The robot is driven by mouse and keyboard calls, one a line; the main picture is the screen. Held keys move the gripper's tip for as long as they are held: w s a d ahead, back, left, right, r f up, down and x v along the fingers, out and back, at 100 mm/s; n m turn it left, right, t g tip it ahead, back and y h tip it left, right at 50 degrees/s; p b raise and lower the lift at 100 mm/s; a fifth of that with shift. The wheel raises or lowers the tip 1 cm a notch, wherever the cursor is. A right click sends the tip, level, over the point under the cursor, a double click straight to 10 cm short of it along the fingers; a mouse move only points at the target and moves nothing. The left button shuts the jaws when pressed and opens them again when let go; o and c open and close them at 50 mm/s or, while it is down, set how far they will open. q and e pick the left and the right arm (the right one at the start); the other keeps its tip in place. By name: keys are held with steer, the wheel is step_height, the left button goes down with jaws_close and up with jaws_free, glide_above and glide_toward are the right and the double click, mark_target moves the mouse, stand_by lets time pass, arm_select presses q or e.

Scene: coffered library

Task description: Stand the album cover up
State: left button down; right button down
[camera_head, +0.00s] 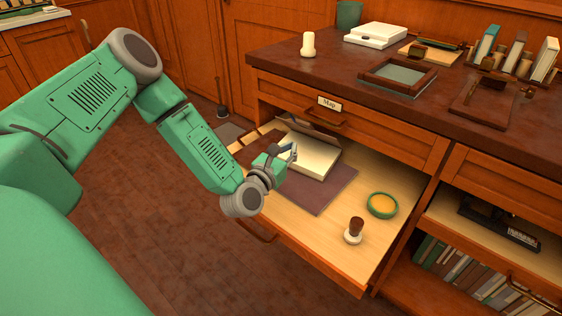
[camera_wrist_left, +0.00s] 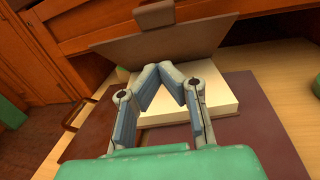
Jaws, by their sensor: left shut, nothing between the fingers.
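The album lies in the pulled-out drawer, its cream page block (camera_head: 318,158) flat on a dark maroon mat (camera_head: 335,192). The brown album cover (camera_wrist_left: 150,48) is raised at the far side of the pages, tilted rather than lying on them, with a darker tab (camera_wrist_left: 155,14) at its top edge. My left gripper (camera_head: 292,152) is over the page block, its fingertips (camera_wrist_left: 173,74) together and empty in front of the cover. I cannot tell whether the fingertips touch the cover. In the head view the cover is mostly hidden under the desk front. My right gripper is out of view.
In the drawer, a green-rimmed dish (camera_head: 382,205) and a dark-handled stamp (camera_head: 354,231) stand right of the mat. The desk front with its Map label (camera_head: 329,103) overhangs the drawer's back. The desktop (camera_head: 300,67) holds a framed tray (camera_head: 398,76) and books.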

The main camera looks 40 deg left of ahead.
mark_target(301, 124)
arm_select(q)
steer(key=w+r, duration=0.2)
steer(key=w, duration=0.1)
steer(key=shift+w+a+r, duration=0.1)
steer(key=shift+w+r, duration=0.35)
steer(key=shift+r, duration=0.05)
steer(key=shift+w+r, duration=0.75)
steer(key=shift+r, duration=0.15)
steer(key=shift+b, duration=0.3)
